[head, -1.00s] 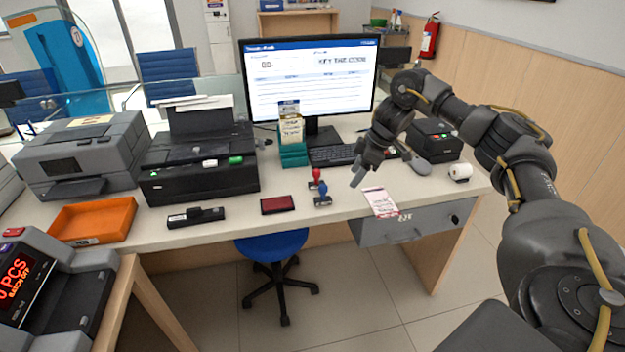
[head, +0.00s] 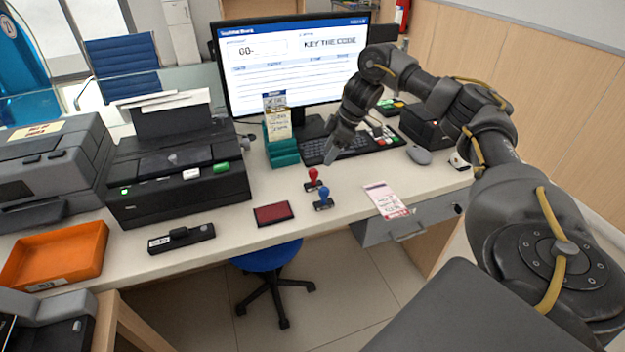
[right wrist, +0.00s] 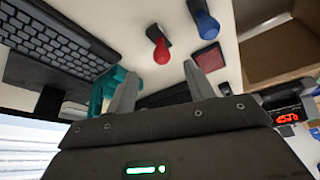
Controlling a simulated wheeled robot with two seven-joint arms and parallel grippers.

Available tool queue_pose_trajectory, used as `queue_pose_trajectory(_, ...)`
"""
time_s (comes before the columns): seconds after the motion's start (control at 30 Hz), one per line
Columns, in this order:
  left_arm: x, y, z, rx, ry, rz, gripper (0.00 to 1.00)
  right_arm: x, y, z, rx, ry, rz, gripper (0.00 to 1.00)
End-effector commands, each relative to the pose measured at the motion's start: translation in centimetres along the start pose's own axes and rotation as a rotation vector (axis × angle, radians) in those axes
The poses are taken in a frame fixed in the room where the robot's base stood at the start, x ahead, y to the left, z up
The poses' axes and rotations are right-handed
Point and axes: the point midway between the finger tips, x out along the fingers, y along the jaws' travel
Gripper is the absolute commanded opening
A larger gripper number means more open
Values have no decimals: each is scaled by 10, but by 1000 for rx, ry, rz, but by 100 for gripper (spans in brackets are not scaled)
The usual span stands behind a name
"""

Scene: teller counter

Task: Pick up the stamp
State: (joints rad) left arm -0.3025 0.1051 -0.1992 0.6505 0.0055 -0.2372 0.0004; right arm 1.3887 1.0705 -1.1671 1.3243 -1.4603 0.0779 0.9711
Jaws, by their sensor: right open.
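Two stamps stand on the counter, one with a red handle (head: 313,178) and one with a blue handle (head: 324,198) just in front of it. In the right wrist view the red stamp (right wrist: 160,47) and the blue stamp (right wrist: 202,18) lie beyond the fingertips. My right gripper (head: 331,156) is above the counter, behind and a little right of the red stamp. In the right wrist view its two fingers (right wrist: 158,82) are apart with nothing held between them. My left gripper is not in view.
A dark red ink pad (head: 272,213) lies left of the stamps. A paper slip (head: 386,200) lies to the right. The keyboard (head: 375,143) and teal holder (head: 281,152) are behind. A black printer (head: 180,185) and orange tray (head: 55,255) stand left.

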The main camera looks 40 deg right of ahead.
Motion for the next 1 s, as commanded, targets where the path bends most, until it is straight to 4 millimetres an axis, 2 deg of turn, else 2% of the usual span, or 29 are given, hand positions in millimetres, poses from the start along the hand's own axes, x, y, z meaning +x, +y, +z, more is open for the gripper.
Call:
queue_pose_trajectory(0.03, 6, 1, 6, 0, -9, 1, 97, 14, -1, -1, -4, -1, -6, 53)
queue_pose_trajectory(0.1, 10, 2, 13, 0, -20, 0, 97, 27, -2, -3, -6, -1, -7, 53)
queue_pose_trajectory(0.2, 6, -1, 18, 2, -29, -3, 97, 38, -2, -4, -5, -2, -7, 53)
queue_pose_trajectory(0.3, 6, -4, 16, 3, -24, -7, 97, 47, -1, -2, -4, -2, -5, 53)
queue_pose_trajectory(0.53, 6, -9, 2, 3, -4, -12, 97, 52, -1, -2, -2, -1, -2, 53)
queue_pose_trajectory(0.67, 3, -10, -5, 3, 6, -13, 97, 68, -2, -2, -2, -4, -5, 53)
queue_pose_trajectory(0.8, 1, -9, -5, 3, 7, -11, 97, 89, -2, -2, -1, -2, -4, 53)
queue_pose_trajectory(1.0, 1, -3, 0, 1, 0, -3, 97, 101, -1, -2, -1, -1, -2, 53)
